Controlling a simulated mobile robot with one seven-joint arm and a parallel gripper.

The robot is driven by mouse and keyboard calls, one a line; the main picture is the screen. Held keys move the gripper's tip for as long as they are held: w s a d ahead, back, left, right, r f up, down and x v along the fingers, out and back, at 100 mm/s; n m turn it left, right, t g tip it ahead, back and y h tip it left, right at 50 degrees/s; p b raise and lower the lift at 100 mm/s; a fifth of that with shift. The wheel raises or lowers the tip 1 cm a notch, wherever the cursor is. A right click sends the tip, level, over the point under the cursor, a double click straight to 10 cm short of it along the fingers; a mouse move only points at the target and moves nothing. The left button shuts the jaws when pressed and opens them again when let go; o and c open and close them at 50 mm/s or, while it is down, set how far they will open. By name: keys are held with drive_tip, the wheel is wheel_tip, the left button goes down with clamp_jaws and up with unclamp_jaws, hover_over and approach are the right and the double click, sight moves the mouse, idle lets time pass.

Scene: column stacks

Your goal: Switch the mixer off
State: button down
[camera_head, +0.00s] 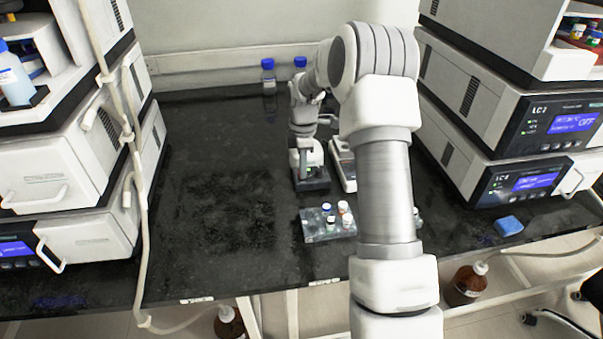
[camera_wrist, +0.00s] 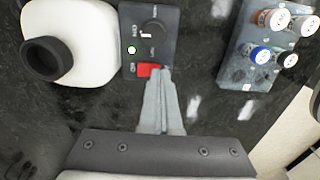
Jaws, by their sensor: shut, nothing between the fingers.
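The mixer shows in the wrist view as a white body (camera_wrist: 88,30) with a black round cup (camera_wrist: 47,58) and a dark control panel (camera_wrist: 150,22). In the head view the mixer (camera_head: 312,180) stands on the black bench, partly hidden by my arm.
A grey rack (camera_head: 316,233) with several capped vials sits in front of the mixer; it also shows in the wrist view (camera_wrist: 240,72). A white device (camera_head: 345,176) stands to the mixer's right. Instrument stacks flank both sides. Bench left of the mixer is clear.

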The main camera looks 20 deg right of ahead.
drive_tip(key=shift+f, duration=0.25)
drive_tip(key=shift+r+p, duration=1.9)
drive_tip(key=shift+r, duration=0.65)
